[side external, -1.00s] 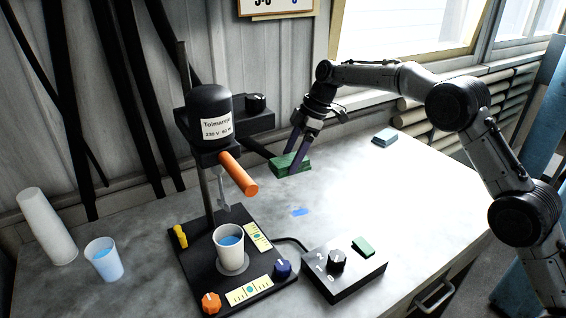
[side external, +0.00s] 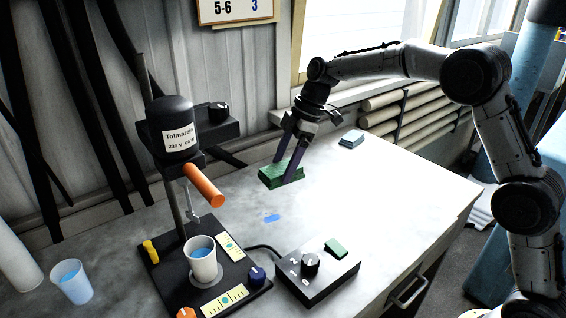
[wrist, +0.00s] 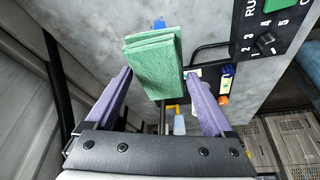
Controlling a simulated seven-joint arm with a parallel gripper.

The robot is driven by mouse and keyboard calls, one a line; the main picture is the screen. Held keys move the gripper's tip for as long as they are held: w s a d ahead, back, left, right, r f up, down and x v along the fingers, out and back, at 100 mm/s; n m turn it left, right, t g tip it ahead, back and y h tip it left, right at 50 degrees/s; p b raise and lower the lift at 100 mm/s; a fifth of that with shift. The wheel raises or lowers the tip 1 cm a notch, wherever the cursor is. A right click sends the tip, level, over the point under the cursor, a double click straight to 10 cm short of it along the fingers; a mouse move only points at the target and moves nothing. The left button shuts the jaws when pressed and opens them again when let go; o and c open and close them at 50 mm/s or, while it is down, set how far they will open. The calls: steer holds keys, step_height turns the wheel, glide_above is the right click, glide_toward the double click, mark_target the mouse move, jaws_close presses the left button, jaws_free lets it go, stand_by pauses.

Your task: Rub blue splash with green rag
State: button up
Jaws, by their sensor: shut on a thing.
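My gripper (side external: 283,167) is shut on the green rag (side external: 270,177), a folded block, and holds it above the bench. The rag also shows between the purple fingers in the wrist view (wrist: 153,62). The blue splash (side external: 272,218) is a small flat patch on the grey bench top, below the rag in the side view and apart from it. In the wrist view a bit of blue (wrist: 160,22), probably the splash, shows just past the rag's far edge, the rest hidden.
The disperser with its orange handle (side external: 203,186) and white cup (side external: 202,262) stands left of the splash. A black control box (side external: 318,277) sits in front, its cable running left. The bench right of the splash is clear.

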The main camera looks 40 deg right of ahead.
mark_target(268, 184)
steer(key=c, duration=0.6)
steer(key=a+f, duration=0.2)
steer(key=f, duration=0.1)
steer(key=w+a+f, duration=0.1)
steer(key=a+f, duration=0.1)
steer(key=shift+f, duration=3.1)
steer(key=shift+d+f, duration=0.65)
steer(key=shift+f, duration=0.25)
steer(key=shift+c, duration=0.7)
steer(key=shift+d, duration=1.4)
steer(key=a, duration=0.4)
steer(key=shift+a, duration=0.1)
steer(key=shift+r, duration=4.15)
